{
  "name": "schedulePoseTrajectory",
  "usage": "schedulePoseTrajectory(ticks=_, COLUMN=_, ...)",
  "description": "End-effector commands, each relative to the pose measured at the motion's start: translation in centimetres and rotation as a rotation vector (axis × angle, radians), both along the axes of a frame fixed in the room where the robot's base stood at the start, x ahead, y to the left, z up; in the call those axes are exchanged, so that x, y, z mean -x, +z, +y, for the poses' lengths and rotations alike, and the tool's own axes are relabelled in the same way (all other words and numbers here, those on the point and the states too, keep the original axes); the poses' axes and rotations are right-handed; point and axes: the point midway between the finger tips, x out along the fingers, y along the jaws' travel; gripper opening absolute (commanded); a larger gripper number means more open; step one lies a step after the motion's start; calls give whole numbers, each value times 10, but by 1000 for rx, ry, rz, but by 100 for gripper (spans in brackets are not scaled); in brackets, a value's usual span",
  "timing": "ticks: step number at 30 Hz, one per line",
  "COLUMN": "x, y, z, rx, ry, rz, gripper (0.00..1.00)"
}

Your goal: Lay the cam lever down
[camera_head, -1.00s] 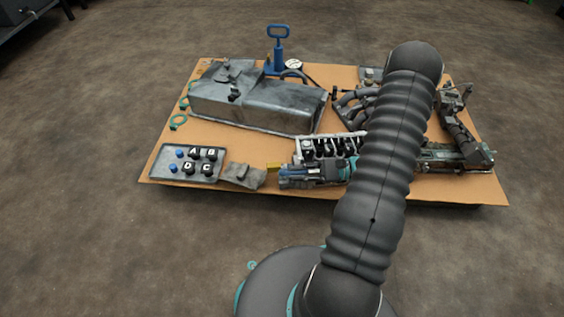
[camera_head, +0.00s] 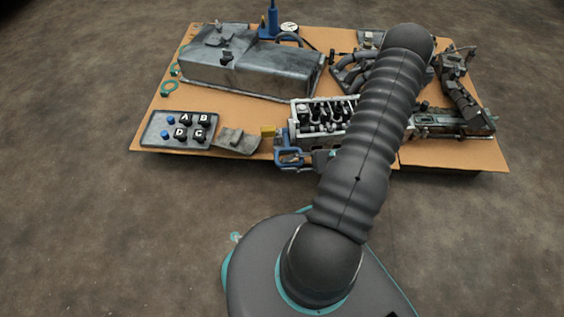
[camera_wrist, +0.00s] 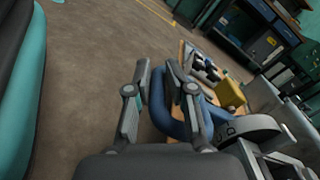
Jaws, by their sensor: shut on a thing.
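The cam lever (camera_head: 289,157) is a blue loop-shaped handle at the front edge of the table, at the left end of the engine head. In the wrist view the blue loop (camera_wrist: 165,112) lies between the fingers of my gripper (camera_wrist: 158,78), next to a round grey part (camera_wrist: 250,128). My gripper is shut on the lever. In the head view my arm hides most of the gripper. The lever's exact tilt is hard to tell.
A yellow block (camera_head: 267,131) sits just behind and left of the lever. The engine head (camera_head: 322,112) stands right of it. A grey tray (camera_head: 152,133) with lettered knobs and a metal piece (camera_head: 237,141) lie left. A large metal tank (camera_head: 250,72) is behind.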

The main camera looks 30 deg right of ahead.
Motion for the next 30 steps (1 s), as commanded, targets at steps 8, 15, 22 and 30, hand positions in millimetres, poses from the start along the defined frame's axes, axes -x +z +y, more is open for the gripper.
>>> schedulePoseTrajectory(ticks=8, x=-1, y=-14, z=-11, rx=18, ry=-27, rz=7, gripper=0)
schedulePoseTrajectory(ticks=15, x=0, y=-16, z=-11, rx=16, ry=-28, rz=9, gripper=0)
schedulePoseTrajectory(ticks=22, x=-1, y=-16, z=-10, rx=15, ry=-25, rz=11, gripper=41)
schedulePoseTrajectory(ticks=30, x=-3, y=-16, z=-5, rx=15, ry=-8, rz=9, gripper=41)
